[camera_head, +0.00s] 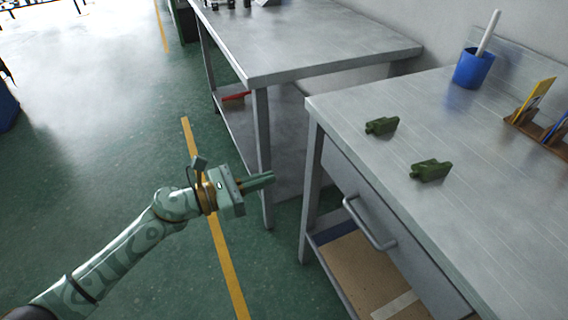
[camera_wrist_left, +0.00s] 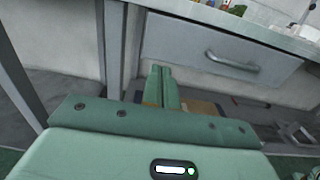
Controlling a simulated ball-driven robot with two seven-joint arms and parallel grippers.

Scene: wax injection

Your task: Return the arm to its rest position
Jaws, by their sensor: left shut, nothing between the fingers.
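My left arm comes in from the left in the head view. Its gripper (camera_head: 262,181) is shut and empty, held over the floor in front of the tables, apart from them. In the left wrist view the two fingers (camera_wrist_left: 161,86) lie together with nothing between them, pointing toward the lower part of the workbench. My right gripper is in neither view. Two dark green wax pieces (camera_head: 381,125) (camera_head: 431,170) lie apart from each other on the near workbench top.
The near workbench (camera_head: 470,215) has a drawer with a handle (camera_head: 370,224). A second grey table (camera_head: 310,45) stands behind. A blue cup (camera_head: 473,69) with a white stick and a wooden holder (camera_head: 535,130) stand at the right. The green floor (camera_head: 110,150) at left is clear.

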